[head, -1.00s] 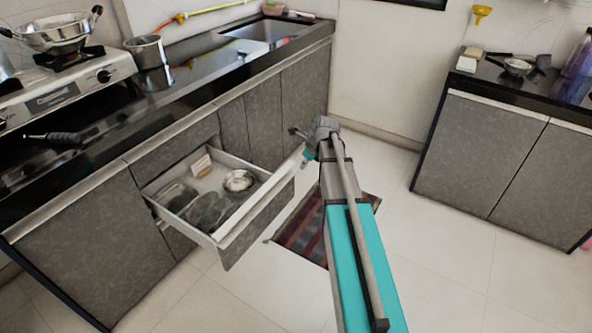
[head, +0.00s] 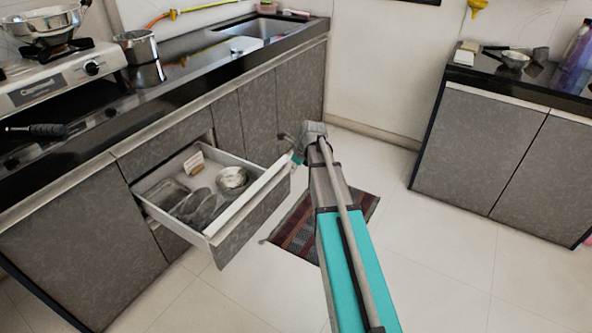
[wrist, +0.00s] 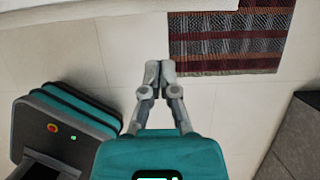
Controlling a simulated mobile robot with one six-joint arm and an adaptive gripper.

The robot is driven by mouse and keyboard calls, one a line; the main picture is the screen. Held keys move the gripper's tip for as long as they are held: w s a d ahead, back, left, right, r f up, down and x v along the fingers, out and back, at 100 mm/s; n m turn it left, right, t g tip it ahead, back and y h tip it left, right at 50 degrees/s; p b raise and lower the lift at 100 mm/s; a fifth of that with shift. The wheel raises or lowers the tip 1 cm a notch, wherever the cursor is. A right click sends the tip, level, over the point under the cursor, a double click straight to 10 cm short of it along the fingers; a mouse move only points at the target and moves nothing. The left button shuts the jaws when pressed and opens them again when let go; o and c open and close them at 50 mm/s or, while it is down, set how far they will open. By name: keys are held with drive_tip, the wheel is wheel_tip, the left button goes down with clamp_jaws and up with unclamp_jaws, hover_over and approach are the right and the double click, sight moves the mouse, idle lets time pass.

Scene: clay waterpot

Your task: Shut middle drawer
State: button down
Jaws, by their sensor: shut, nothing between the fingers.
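The middle drawer (head: 240,236) stands pulled out of the grey lower cabinet in the head view. It holds a metal bowl (head: 232,177), dark containers and a small pale block. My gripper (wrist: 154,74) is shut and empty in the wrist view, with its fingertips together over the floor. A pale strip, perhaps the drawer's front edge, crosses the top of that view ahead of the fingertips. In the head view my wrist is beyond the drawer's right end, and the fingers are hard to make out. I cannot tell if they touch the drawer.
A striped rug (head: 298,243) lies on the floor beside the drawer; it also shows in the wrist view (wrist: 228,42). A stove (head: 50,85) and a metal pot (head: 140,48) stand on the left counter. Another cabinet (head: 480,150) stands at right. The floor between is open.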

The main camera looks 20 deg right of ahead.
sight(278, 177)
drive_tip(key=shift+w+a+f+b, duration=0.3)
drive_tip(key=shift+w+a+f, duration=0.2)
drive_tip(key=shift+w, duration=0.2)
drive_tip(key=shift+w+a+f+b, duration=0.35)
drive_tip(key=shift+w+a, duration=0.1)
drive_tip(key=shift+w, duration=0.2)
drive_tip(key=shift+w+a+f+b, duration=0.3)
drive_tip(key=shift+w+a+f, duration=0.2)
drive_tip(key=shift+w, duration=0.2)
drive_tip(key=shift+w, duration=0.1)
